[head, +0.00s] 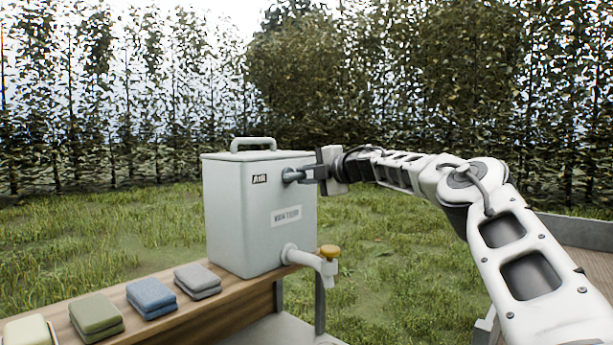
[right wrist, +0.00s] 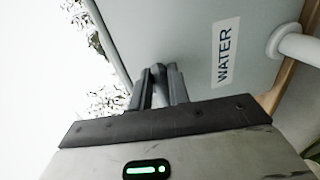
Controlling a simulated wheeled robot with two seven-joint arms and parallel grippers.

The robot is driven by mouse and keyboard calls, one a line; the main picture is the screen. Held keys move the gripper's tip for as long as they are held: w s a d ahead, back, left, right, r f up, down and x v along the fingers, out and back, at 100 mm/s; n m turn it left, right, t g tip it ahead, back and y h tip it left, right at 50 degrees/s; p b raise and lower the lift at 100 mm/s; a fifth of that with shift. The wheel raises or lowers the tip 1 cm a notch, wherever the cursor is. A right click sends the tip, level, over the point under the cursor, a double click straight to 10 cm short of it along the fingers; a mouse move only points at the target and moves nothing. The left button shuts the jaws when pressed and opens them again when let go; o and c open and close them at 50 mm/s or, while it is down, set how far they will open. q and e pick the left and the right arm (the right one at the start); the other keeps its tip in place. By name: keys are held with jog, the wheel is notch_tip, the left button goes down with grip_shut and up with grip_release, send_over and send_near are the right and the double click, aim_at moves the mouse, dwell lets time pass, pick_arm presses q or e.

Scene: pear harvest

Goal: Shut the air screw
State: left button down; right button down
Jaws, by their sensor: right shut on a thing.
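A pale grey water tank (head: 238,215) with a top handle stands on a wooden bench. An "AIR" label (head: 260,179) is on its upper front. The air screw (head: 291,175) sticks out from the front beside that label. My right gripper (head: 307,175) is shut on the air screw, its fingers reaching in from the right. In the right wrist view the two dark fingers (right wrist: 158,90) close around the screw against the tank wall (right wrist: 195,50); they hide most of it, and I cannot tell how far it is turned. My left gripper is not in view.
Grass and tall hedges lie behind.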

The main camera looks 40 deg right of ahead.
jog(key=c, duration=1.3)
grip_release()
jog(key=shift+s, duration=0.15)
jog(key=shift+s+r, duration=0.1)
jog(key=shift+s, duration=0.15)
pick_arm(q)
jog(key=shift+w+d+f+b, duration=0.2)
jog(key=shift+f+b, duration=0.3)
jog(key=shift+b, duration=0.75)
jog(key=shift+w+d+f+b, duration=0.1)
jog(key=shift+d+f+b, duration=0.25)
jog(key=shift+b, duration=0.85)
pick_arm(e)
jog(key=shift+v, duration=7.55)
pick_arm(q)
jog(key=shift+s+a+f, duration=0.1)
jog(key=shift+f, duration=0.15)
